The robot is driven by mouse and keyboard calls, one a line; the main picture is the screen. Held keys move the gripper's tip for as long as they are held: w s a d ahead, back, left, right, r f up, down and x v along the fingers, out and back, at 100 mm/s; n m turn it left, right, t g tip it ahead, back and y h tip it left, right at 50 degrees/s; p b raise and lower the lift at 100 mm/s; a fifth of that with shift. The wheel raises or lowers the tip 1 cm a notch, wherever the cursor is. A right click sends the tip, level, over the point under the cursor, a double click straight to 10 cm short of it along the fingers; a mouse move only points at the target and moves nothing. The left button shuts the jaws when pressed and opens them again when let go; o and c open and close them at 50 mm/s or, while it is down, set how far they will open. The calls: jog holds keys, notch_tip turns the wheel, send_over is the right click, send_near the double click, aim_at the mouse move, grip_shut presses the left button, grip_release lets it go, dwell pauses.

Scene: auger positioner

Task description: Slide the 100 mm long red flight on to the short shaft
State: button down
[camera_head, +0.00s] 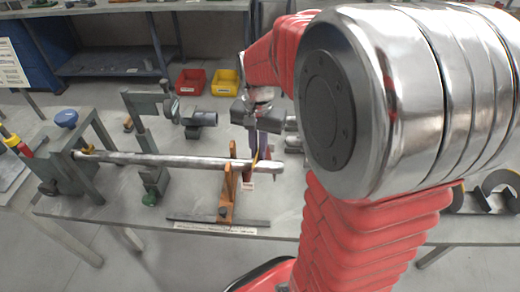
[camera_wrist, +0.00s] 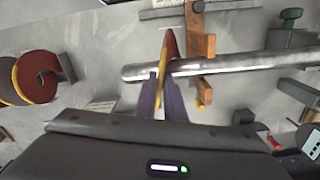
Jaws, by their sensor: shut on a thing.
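A bare steel shaft (camera_head: 165,160) lies roughly level over the bench in the head view, its free end at the right. In the wrist view the shaft (camera_wrist: 245,64) has its free end at the left. My gripper (camera_wrist: 161,80) is shut on a thin red flight with a yellow edge (camera_wrist: 170,46), near that free end. The flight crosses the shaft's line, showing above and below it; I cannot tell whether its bore is around the shaft. In the head view my gripper (camera_head: 258,150) is just by the shaft end, and my arm hides much of the right side.
An orange wooden support (camera_head: 228,186) stands under the shaft beside the flight. A grey-green stand (camera_head: 152,178) is farther left. Red (camera_head: 191,81) and yellow bins (camera_head: 225,82) sit behind. Another dark red flight (camera_wrist: 38,76) lies at left in the wrist view.

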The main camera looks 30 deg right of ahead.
jog(key=shift+w+a, duration=0.7)
jog(key=shift+a, duration=0.25)
dwell(0.5)
jog(key=c, duration=1.8)
grip_release()
jog(key=shift+o, duration=0.2)
notch_tip(320, 180, up, 14)
jog(key=shift+f, duration=0.1)
jog(key=s+a+f+n+t, duration=0.3)
jog(key=s+a+n+t, duration=0.2)
jog(key=s+a+n, duration=0.5)
jog(key=s, duration=0.3)
jog(key=shift+f+t, duration=0.3)
jog(key=shift+f, duration=0.05)
